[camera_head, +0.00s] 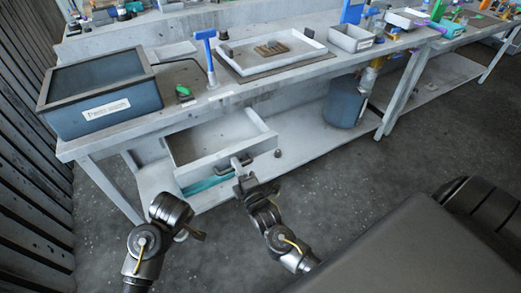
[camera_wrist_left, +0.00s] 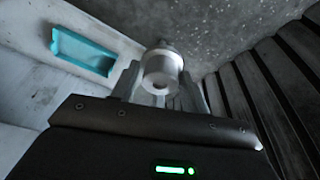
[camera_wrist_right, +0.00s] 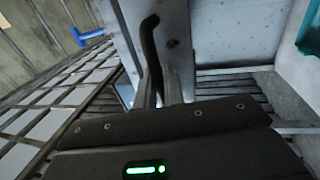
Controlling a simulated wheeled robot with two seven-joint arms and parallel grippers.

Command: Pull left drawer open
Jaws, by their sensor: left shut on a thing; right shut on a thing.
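The drawer (camera_head: 222,160) under the workbench stands pulled out, and I see into its empty-looking pale interior. My right gripper (camera_head: 243,181) is at the right part of the drawer front. In the right wrist view its fingers (camera_wrist_right: 160,92) are shut on the dark curved drawer handle (camera_wrist_right: 150,45). My left gripper (camera_head: 188,234) is in front of the bench, apart from the drawer. In the left wrist view its fingers (camera_wrist_left: 163,92) are shut on a pale metal cylinder (camera_wrist_left: 160,68). In the head view that cylinder is too small to make out clearly.
A teal tray (camera_head: 203,184) lies on the lower shelf below the drawer. A blue-grey bin (camera_head: 108,100) and a white tray (camera_head: 272,50) stand on the bench. A dark bucket (camera_head: 346,102) stands on the lower shelf. The floor in front is clear.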

